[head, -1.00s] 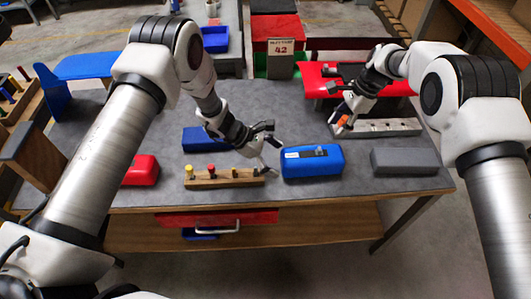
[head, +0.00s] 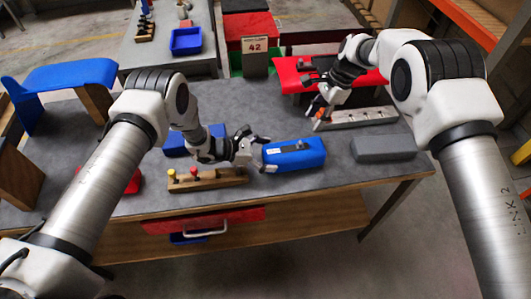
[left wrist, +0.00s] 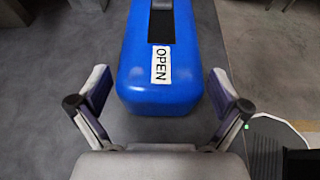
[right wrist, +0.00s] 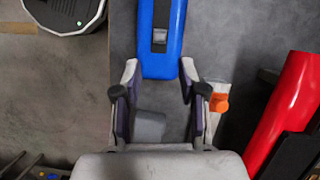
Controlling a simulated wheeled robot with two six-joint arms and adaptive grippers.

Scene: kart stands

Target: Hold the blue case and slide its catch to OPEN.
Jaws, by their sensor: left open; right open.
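The blue case (head: 303,160) lies on the grey table. Its top has a white OPEN label (left wrist: 161,64) near the left gripper's end. A dark slot (left wrist: 161,28) lies beyond the label, and the grey catch (right wrist: 160,36) sits in it, away from the label. My left gripper (head: 260,153) is open at the case's left end. In the left wrist view its fingers (left wrist: 158,85) stand either side of that end, with gaps. My right gripper (head: 317,110) is open and empty above the table behind the case. In the right wrist view its fingers (right wrist: 160,75) point towards the case.
A grey case (head: 383,148) lies right of the blue one. A wooden peg block (head: 215,180) is to the left, with a blue box (head: 180,146) behind it. A pale rack (head: 362,116) with an orange piece and a red stand (head: 290,72) are at the back right.

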